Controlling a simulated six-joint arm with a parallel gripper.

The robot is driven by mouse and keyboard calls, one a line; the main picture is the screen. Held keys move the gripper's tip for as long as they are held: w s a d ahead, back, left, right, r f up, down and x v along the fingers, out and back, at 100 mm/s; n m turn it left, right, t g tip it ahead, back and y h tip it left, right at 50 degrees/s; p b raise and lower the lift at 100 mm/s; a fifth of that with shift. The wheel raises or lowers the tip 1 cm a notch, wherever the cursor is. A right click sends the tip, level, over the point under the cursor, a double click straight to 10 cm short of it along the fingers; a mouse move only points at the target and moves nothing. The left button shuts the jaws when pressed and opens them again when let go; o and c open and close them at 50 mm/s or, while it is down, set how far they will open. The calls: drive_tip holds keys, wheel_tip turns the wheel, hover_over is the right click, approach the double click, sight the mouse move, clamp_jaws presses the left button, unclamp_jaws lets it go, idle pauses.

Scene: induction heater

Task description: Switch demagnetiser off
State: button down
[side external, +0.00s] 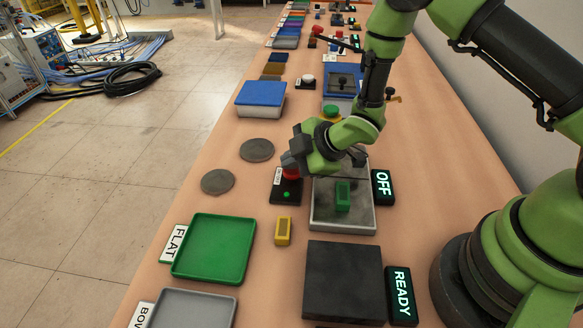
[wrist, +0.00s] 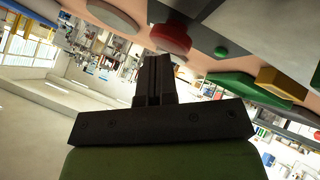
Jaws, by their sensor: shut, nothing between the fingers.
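A black switch box (side external: 285,194) with a red button (side external: 291,173) and a small green light stands left of a grey, light-rimmed plate unit (side external: 325,218). A green block (side external: 343,196) lies on that plate. A black sign (side external: 383,186) beside the plate reads OFF in lit letters. My gripper (side external: 290,162) is shut and empty, its fingertips at the red button. In the wrist view, the red button (wrist: 171,39) is just beyond the shut fingertips (wrist: 158,58), and the green light (wrist: 221,51) shows beside it. I cannot tell if the fingertips touch the button.
A yellow block (side external: 283,231), a green tray (side external: 213,248) marked FLAT and a dark plate (side external: 343,282) with a READY sign (side external: 402,296) are nearer the camera. Two grey discs (side external: 217,181) lie to the left. A green button (side external: 331,112) stands behind my gripper.

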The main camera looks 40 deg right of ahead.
sight(293, 172)
drive_tip(key=shift+r, duration=0.25)
drive_tip(key=shift+r, duration=3)
